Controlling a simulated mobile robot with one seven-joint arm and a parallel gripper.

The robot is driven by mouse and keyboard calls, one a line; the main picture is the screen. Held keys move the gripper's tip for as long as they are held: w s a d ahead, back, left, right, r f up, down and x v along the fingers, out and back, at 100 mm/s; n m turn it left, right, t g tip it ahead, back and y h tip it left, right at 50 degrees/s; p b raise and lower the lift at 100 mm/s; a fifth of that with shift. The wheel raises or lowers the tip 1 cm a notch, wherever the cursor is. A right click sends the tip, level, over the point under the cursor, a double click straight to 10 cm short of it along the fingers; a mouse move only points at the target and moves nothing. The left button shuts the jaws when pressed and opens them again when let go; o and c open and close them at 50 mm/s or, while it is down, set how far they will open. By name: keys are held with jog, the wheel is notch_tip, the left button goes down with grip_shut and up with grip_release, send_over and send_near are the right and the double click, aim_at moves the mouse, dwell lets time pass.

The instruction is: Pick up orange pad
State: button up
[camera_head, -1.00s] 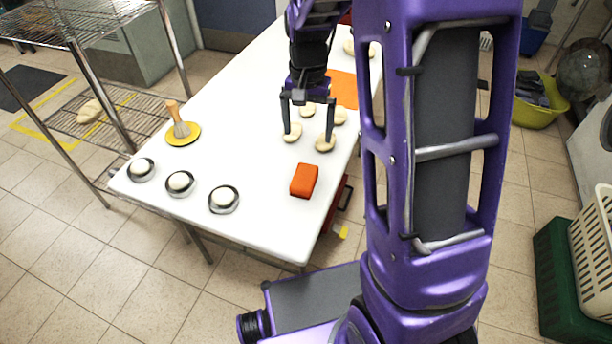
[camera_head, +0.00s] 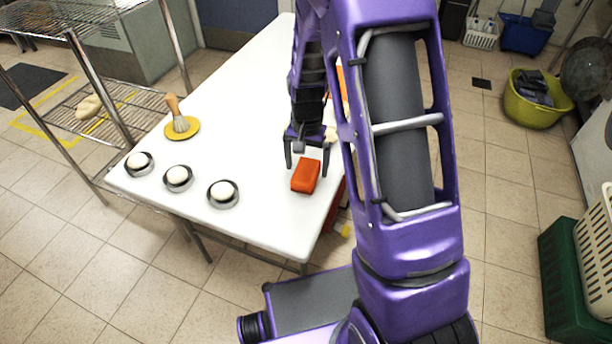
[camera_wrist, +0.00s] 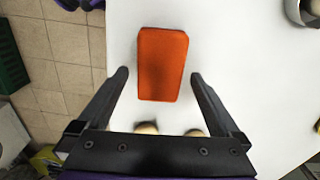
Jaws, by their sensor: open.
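The orange pad (camera_head: 305,176) is a small block lying on the white table (camera_head: 215,110) near its front right corner. It also shows in the wrist view (camera_wrist: 162,64), upper middle, long side running away from my gripper. My gripper (camera_head: 306,172) is open in the head view, its fingers at either side of the pad's far end. In the wrist view my gripper (camera_wrist: 159,74) has its two fingertips left and right of the pad, with white table showing between each finger and the pad. Nothing is held. The height above the table is hard to tell.
Three pale balls in round dishes (camera_head: 179,178) stand along the table's front left. A brush (camera_head: 178,117) stands on a yellow disc. Pale round pieces (camera_wrist: 146,128) lie behind my gripper. A wire shelf (camera_head: 100,115) stands left. The table between dishes and pad is clear.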

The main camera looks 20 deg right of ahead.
aim_at(307, 167)
jog(key=shift+f, duration=0.95)
jog(key=c, duration=1.4)
notch_tip(307, 167, up, 10)
jog(key=shift+r+p, duration=0.1)
jog(key=shift+p, duration=0.8)
